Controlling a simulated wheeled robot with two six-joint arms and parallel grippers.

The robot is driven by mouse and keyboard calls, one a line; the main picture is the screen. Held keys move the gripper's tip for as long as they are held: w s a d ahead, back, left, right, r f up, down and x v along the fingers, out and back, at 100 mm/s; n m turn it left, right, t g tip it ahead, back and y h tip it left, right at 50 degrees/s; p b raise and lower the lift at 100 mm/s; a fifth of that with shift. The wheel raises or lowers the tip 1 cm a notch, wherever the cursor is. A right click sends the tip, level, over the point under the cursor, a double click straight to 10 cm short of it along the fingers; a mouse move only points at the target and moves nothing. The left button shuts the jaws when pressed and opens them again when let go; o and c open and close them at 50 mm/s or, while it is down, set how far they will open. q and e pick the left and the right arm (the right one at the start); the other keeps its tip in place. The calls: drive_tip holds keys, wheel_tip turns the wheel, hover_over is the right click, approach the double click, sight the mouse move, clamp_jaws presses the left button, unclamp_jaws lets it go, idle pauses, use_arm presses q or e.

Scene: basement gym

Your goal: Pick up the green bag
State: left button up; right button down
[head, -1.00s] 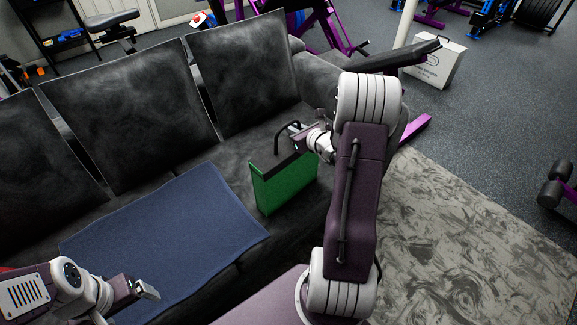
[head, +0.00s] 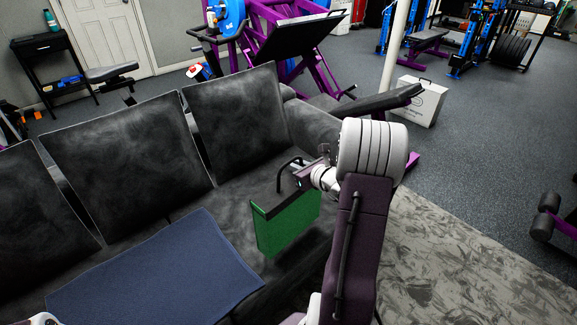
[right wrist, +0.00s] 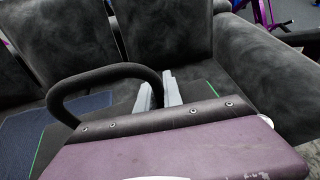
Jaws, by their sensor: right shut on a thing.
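The green bag (head: 290,228) has a dark top edge and a black arched handle. It is upright at the right end of the dark sofa, beside the blue mat. The exact contact is partly hidden by the gripper's own body. In the right wrist view a black arch (right wrist: 105,72) rises left of the fingers. I cannot tell whether the bag's base is clear of the seat. My left gripper is out of view.
The blue mat (head: 155,270) lies on the seat left of the bag. The sofa backrest (head: 235,120) stands behind. A white box-like bag (head: 418,102) is on the floor beyond the right armrest.

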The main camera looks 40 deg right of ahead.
drive_tip(key=s+d+r+p, duration=0.2)
drive_tip(key=s+d+r, duration=0.2)
drive_tip(key=s, duration=0.3)
drive_tip(key=shift+s+d+r+p, duration=0.15)
drive_tip(key=shift+d+r+p, duration=0.2)
drive_tip(key=shift+r, duration=0.3)
drive_tip(key=shift+a, duration=0.1)
drive_tip(key=shift+a+r, duration=0.1)
